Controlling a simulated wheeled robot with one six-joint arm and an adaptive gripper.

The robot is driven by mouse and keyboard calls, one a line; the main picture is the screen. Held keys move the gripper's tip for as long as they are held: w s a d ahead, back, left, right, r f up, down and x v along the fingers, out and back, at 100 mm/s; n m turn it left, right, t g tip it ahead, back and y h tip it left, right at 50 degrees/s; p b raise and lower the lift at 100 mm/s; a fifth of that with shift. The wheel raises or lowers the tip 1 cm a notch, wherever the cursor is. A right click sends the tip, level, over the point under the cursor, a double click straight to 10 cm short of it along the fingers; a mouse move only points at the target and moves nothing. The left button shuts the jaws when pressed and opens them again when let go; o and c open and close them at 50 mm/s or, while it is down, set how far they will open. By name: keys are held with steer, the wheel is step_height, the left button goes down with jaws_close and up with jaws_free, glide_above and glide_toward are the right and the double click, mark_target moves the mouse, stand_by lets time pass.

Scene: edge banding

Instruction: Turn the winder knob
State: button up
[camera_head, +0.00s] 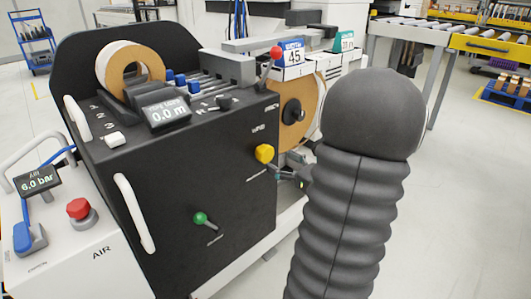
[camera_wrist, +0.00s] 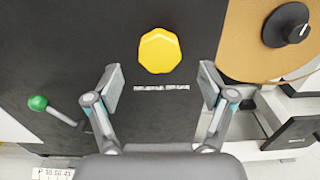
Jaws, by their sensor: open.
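The yellow winder knob (camera_head: 264,153) is a faceted knob on the side panel of the black machine (camera_head: 150,210), below a small "WIND" label. In the wrist view the knob (camera_wrist: 159,51) sits ahead of the gripper, centred between the fingers. My gripper (camera_wrist: 160,78) is open and empty, with a finger to each side, and does not touch the knob. In the head view the gripper (camera_head: 300,180) shows only partly, just right of the knob, behind my dark ribbed arm.
A green-tipped lever (camera_head: 201,218) stands on the panel below left of the knob; the wrist view also shows it (camera_wrist: 38,103). A brown roll with a black hub (camera_wrist: 286,25) is at the right. A red button (camera_head: 79,208) is on the white air unit.

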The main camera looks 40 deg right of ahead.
mark_target(268, 154)
steer(key=w, duration=0.7)
steer(key=shift+a, duration=0.3)
steer(key=c, duration=1.1)
